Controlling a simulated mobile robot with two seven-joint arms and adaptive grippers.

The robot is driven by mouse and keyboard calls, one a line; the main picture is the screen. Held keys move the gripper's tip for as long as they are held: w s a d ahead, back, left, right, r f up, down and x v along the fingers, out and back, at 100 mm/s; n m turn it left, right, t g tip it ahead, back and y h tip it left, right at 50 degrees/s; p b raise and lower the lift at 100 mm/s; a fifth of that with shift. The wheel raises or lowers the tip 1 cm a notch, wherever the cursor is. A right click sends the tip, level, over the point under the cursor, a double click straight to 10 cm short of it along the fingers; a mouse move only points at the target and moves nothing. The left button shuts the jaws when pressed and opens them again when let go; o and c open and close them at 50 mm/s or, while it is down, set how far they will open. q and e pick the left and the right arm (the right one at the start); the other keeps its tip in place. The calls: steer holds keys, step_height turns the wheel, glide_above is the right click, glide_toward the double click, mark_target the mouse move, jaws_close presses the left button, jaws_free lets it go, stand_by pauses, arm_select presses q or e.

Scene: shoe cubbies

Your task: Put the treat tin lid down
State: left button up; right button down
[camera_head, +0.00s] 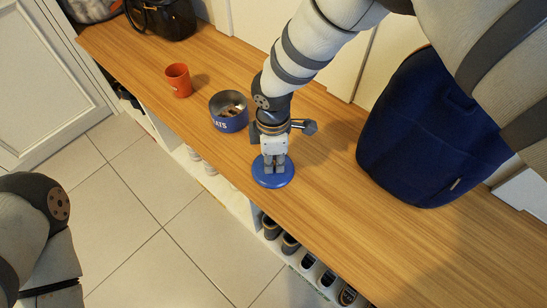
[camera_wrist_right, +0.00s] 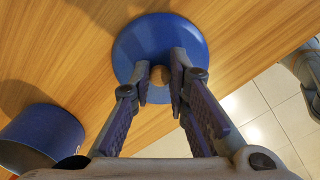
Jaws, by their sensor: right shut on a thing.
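The treat tin lid (camera_head: 273,179) is a blue disc at the front edge of the wooden bench, lying flat beneath my right gripper. My right gripper (camera_head: 274,168) points down and is shut on the lid's small round knob (camera_wrist_right: 159,75). In the wrist view the lid (camera_wrist_right: 160,30) fills the space beyond the fingertips. I cannot tell whether its underside touches the wood. The open blue treat tin (camera_head: 229,124) stands left of the lid with brown treats inside. It also shows in the wrist view (camera_wrist_right: 40,130). My left arm is at the lower left; its gripper is out of view.
An orange cup (camera_head: 178,80) stands left of the tin. A dark blue backpack (camera_head: 410,130) stands at the right and a black bag (camera_head: 162,18) at the far left. Shoes (camera_head: 308,260) sit in the cubbies below. The bench (camera_head: 390,243) is clear at the right front.

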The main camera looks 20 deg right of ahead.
steer(key=shift+f, duration=0.1)
steer(key=c, duration=2)
jaws_free()
steer(key=shift+f, duration=0.1)
steer(key=o, duration=0.5)
steer(key=shift+c, duration=0.2)
step_height(320, 180, up, 12)
steer(key=p, duration=0.2)
steer(key=shift+r, duration=0.25)
steer(key=shift+s+a+f, duration=0.1)
